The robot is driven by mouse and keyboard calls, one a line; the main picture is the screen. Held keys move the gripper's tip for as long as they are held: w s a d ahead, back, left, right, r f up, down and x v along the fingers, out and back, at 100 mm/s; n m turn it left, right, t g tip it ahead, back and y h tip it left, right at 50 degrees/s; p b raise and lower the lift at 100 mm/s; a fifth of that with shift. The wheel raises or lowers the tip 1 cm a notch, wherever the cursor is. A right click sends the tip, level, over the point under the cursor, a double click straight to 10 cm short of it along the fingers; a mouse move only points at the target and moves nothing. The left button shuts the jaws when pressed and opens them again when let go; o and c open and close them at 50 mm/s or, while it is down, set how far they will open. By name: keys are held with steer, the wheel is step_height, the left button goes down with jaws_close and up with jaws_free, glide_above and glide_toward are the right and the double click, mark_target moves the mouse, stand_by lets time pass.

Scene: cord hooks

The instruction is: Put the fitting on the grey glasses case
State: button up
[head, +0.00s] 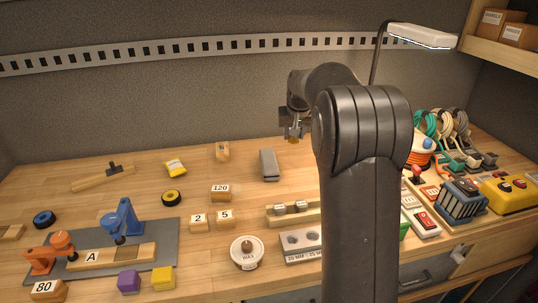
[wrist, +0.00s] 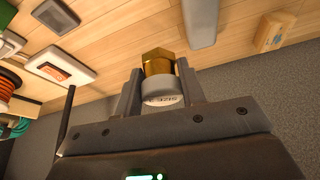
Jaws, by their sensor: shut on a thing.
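The fitting is a brass hex piece with a pale, lettered round end (wrist: 158,62). My gripper (wrist: 157,82) is shut on it, one finger on each side. In the head view the brass shows small (head: 293,140) under my gripper (head: 294,131), held above the bench. The grey glasses case (head: 268,165) is a long grey block lying at the back middle of the bench, left of my gripper in the head view. In the wrist view the case (wrist: 200,22) shows past the fitting, apart from it. My arm hides part of the bench.
A small wooden block (head: 222,151) stands left of the case, and the "120" block (head: 220,193) is nearer the front. A slotted wooden rack (head: 293,213) lies in front of the case. A lamp (head: 420,37) overhangs at right. Bench around the case is clear.

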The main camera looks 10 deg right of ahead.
glide_above(269, 157)
steer(key=s, duration=0.2)
steer(key=f, duration=0.5)
steer(key=shift+w+a+f, duration=0.1)
steer(key=shift+w+a, duration=0.05)
steer(key=shift+w, duration=0.05)
steer(key=shift+f, duration=2)
steer(key=shift+f, duration=0.1)
steer(key=o, duration=1)
